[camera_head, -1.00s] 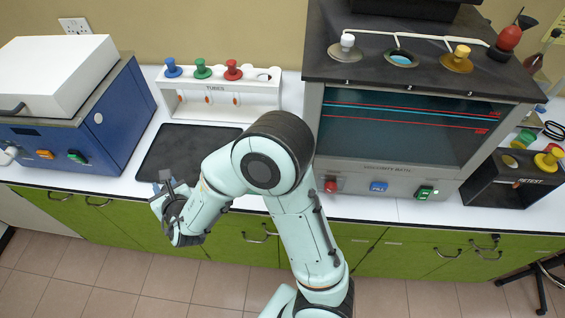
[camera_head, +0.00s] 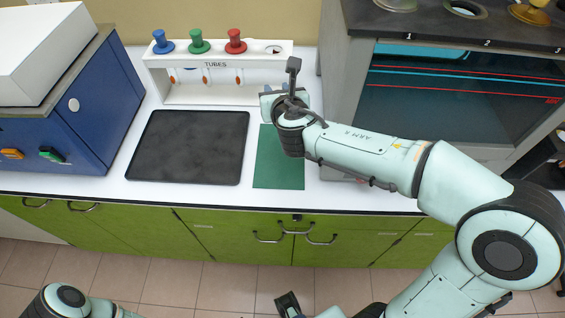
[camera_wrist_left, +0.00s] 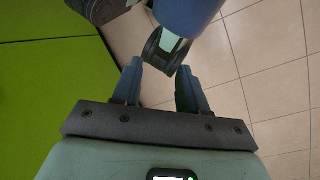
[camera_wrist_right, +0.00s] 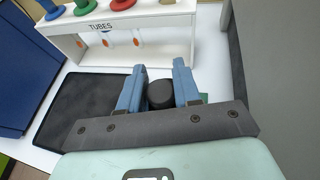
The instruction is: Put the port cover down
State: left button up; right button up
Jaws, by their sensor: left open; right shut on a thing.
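The port cover (camera_wrist_right: 160,94) shows as a small dark round piece between the fingers of my right gripper (camera_wrist_right: 160,70) in the right wrist view. The fingers are shut on it. In the head view my right gripper (camera_head: 271,98) is above the counter, by the right end of the tube rack and the far end of a green mat (camera_head: 278,172). The cover is hidden or too small to tell there. My left gripper (camera_wrist_left: 160,72) is open and empty in the left wrist view, over the floor beside the green cabinets.
The white tube rack (camera_head: 215,65) holds blue, green and red stoppered tubes; its right hole looks empty. A black mat (camera_head: 188,147) lies left of the green mat. A blue machine (camera_head: 85,110) stands left, the bath (camera_head: 350,100) right, with an open port (camera_head: 465,9) on top.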

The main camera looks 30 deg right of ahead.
jog(key=shift+w+d+r, duration=0.1)
jog(key=shift+w+r, duration=0.05)
jog(key=shift+r, duration=0.35)
jog(key=shift+b, duration=0.3)
jog(key=f+b, duration=0.1)
jog(key=f, duration=0.2)
jog(key=shift+s+b, duration=0.3)
jog(key=shift+b, duration=0.1)
jog(key=b, duration=0.6)
send_over(280, 150)
notch_tip(280, 150, down, 12)
jog(key=shift+r, duration=0.2)
notch_tip(280, 150, down, 5)
jog(key=shift+r+b, duration=0.15)
jog(key=shift+b, duration=0.6)
pick_arm(q)
notch_tip(280, 150, down, 9)
jog(key=w+t, duration=0.1)
jog(key=w, duration=0.1)
jog(key=shift+w+a, duration=0.25)
jog(key=shift+w, duration=0.1)
